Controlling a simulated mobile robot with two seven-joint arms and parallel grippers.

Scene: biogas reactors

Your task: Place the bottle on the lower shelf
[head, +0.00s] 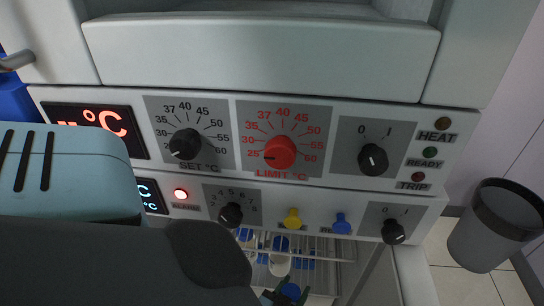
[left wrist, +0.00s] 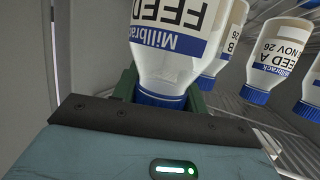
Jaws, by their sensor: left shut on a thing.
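The bottle (left wrist: 167,58) is clear and pale, with a white and blue label reading FEED and Millbrack and a blue cap. It looks upside down in the left wrist view, as do the other bottles there. My left gripper (left wrist: 162,94) is shut on it at the cap end, with a green finger on each side. In the head view a blue cap (head: 291,291) shows between the green fingers, low in the cabinet opening; my arm hides much there. A wire shelf (head: 330,247) shows inside the cabinet. Whether the held bottle touches a shelf cannot be told. My right gripper is out of view.
Several other blue-capped bottles (left wrist: 278,55) stand close to the right in the left wrist view. A control panel with a red limit knob (head: 280,153) overhangs the opening. A grey bin (head: 490,235) stands on the floor at right.

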